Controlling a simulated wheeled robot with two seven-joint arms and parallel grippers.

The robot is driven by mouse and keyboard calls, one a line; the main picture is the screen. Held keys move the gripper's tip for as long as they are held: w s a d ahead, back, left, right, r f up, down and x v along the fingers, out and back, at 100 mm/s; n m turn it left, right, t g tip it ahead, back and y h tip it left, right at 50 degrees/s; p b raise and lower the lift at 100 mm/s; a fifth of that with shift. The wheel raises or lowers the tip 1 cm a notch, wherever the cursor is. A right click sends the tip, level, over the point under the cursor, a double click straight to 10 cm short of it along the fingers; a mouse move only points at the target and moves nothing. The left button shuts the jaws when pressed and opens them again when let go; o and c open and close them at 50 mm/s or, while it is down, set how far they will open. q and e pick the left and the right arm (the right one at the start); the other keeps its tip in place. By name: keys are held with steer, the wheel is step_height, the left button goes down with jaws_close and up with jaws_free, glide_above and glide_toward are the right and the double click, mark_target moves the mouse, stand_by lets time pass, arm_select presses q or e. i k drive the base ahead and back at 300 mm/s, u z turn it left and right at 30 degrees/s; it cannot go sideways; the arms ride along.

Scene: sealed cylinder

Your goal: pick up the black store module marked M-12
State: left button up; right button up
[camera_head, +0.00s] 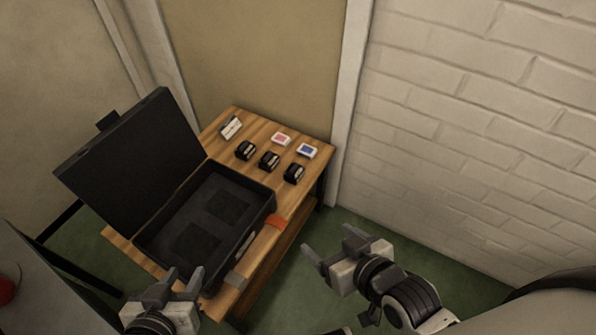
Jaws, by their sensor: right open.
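Three small black modules stand in a row on the wooden table: a left one (245,151), a middle one (269,161) and a right one (293,174). Each has a pale label, too small to read, so I cannot tell which is M-12. My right gripper (329,244) is open and empty, off the table's right side and nearer to me than the modules. My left gripper (183,277) has its fingers apart with nothing seen between them, at the near end of the table, by the case's front corner.
An open black case (255,222) with two dark recesses takes up the near part of the table (313,198), its lid raised at the left. A red-and-white card (281,139), a blue-and-white card (307,151) and a pale item (231,127) lie behind the modules. A brick wall (480,120) rises right.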

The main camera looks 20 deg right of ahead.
mark_target(293, 174)
steer(key=z, duration=1.75)
steer(key=i, duration=1)
steer(key=u, duration=3.1)
